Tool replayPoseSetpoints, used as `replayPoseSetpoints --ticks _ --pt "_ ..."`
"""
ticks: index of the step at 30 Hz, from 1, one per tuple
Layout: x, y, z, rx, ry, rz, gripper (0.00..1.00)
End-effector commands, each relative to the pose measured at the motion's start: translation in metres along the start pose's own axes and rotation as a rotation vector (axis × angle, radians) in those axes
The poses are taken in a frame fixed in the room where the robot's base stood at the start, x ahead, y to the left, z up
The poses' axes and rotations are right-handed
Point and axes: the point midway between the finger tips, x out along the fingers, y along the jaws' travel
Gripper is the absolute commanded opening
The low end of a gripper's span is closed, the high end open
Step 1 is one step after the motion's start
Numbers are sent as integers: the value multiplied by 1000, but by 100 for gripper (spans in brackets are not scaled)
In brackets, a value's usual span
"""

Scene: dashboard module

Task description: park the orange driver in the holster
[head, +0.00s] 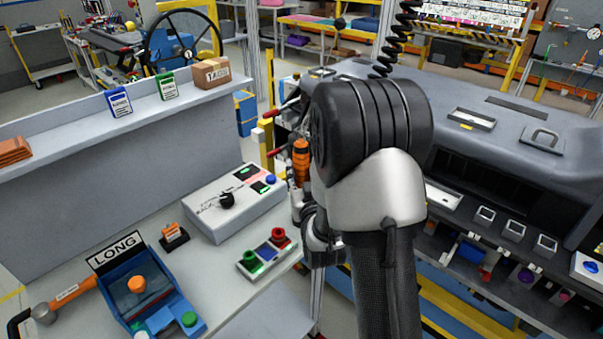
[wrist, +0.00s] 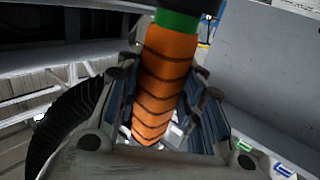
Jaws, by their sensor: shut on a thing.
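The orange driver (wrist: 165,85) has dark stripes around its body and a green collar at its top end in the wrist view. My gripper (wrist: 163,100) is shut on it, with one finger pad on each side of the orange body. The driver also shows in the head view, upright, as an orange piece (head: 301,160) just left of my arm. My arm hides most of my gripper and the driver's lower part there. I cannot make out the holster for certain in either view.
The grey dashboard module (head: 480,95) stands right of my arm. A coiled black cord (head: 392,45) hangs above.

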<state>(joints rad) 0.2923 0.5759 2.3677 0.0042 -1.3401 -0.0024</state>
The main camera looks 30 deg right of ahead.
Motion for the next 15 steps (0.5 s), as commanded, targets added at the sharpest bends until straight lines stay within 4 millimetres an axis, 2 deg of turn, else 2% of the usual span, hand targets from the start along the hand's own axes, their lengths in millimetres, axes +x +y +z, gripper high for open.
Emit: replayPoseSetpoints --ticks 8,9,15 --pt "0 0 3 -1 0 -1 0" --pt "0 0 3 -1 0 -1 35" --pt "0 0 2 -1 1 -1 48"
